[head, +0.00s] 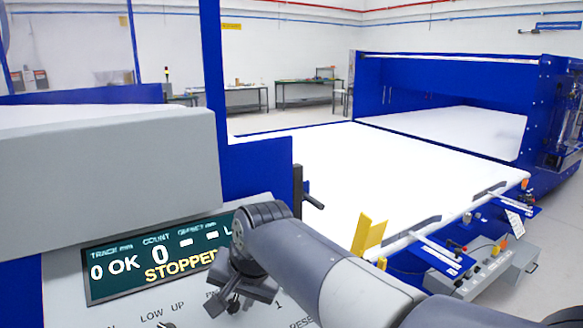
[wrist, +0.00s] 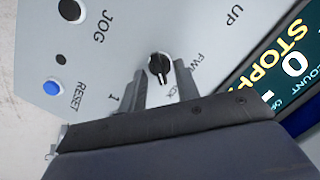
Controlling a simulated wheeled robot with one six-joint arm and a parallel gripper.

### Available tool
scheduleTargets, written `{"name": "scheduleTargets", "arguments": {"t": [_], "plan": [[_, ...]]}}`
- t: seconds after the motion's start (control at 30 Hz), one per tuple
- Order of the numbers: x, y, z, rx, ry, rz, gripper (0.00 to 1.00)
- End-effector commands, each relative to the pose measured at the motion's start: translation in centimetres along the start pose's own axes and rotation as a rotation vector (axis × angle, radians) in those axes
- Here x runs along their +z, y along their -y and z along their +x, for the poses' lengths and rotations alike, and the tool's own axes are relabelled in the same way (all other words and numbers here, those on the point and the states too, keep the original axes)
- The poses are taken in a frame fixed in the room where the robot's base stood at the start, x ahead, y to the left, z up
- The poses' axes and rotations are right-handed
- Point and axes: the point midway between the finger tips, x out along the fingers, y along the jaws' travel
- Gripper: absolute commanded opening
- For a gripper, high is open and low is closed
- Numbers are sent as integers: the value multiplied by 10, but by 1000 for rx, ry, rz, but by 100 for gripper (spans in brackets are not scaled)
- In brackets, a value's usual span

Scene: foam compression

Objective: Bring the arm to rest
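My gripper (head: 232,306) is low in the head view, in front of a grey control panel (head: 128,312). In the wrist view my gripper (wrist: 157,82) has two grey fingers standing apart, with a gap between them. A black rotary knob (wrist: 160,67) on the panel shows between and just past the fingertips. I see no contact with the knob, but the exact distance is hard to tell. My grey arm (head: 335,275) reaches in from the lower right. The display (head: 150,262) reads 0 OK, count 0 and STOPPED.
The panel carries a blue button (wrist: 53,88) by RESET and a black button (wrist: 70,10) by JOG. A grey housing (head: 110,165) stands above the display. A white conveyor bed (head: 350,175) runs right to a blue machine (head: 450,75). A yellow bracket (head: 369,235) is near my arm.

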Motion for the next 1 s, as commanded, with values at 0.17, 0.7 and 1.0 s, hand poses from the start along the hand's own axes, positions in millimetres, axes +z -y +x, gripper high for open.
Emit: {"name": "scheduleTargets", "arguments": {"t": [0.17,0.7,1.0], "plan": [[0,1,4,6,-1,-44,31],[0,0,2,0,-2,-13,31],[0,0,-53,-2,-3,1,31]]}}
